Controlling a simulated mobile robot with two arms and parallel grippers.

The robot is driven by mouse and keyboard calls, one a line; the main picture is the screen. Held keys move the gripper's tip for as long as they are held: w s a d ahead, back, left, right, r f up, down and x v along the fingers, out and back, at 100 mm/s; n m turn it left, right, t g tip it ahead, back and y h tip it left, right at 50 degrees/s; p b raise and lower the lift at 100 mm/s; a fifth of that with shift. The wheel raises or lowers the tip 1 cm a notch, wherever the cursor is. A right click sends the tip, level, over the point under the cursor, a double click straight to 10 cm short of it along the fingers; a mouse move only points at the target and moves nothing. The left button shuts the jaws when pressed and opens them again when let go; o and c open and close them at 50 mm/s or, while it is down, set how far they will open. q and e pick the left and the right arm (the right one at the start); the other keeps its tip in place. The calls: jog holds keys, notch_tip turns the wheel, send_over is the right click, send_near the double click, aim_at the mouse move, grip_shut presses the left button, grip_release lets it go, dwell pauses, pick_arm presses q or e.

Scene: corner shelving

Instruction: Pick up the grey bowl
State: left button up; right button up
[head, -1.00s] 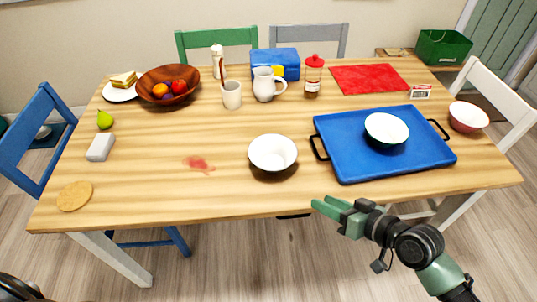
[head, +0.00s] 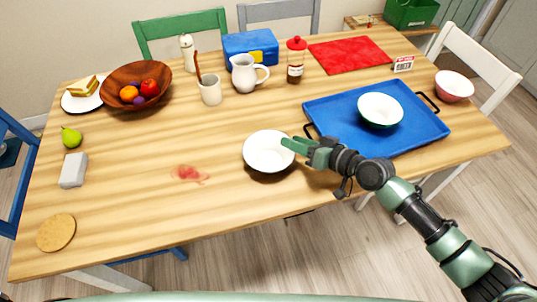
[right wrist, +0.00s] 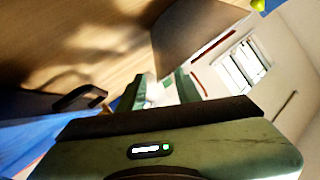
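A bowl (head: 268,150), pale inside with a shaded outer side, stands upright near the table's front edge and looks like the grey bowl. My right gripper (head: 289,146) is at its right rim in the head view. In the right wrist view the two fingers (right wrist: 160,92) are apart, and the bowl's shaded outer wall (right wrist: 195,30) shows just past their tips. I cannot tell whether they touch it. A second bowl (head: 380,109), pale inside and greenish outside, sits on the blue tray (head: 335,112). A pink bowl (head: 454,85) stands at the right. My left gripper is out of view.
The blue tray's black handle is close to my right wrist. A red stain (head: 188,174) lies left of the near bowl. A mug (head: 210,91), a jug (head: 244,75) and a red-topped bottle (head: 296,62) stand behind.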

aim_at(269, 156)
jog(key=x, duration=0.3)
jog(key=shift+f, duration=0.15)
grip_shut()
dwell(1.2)
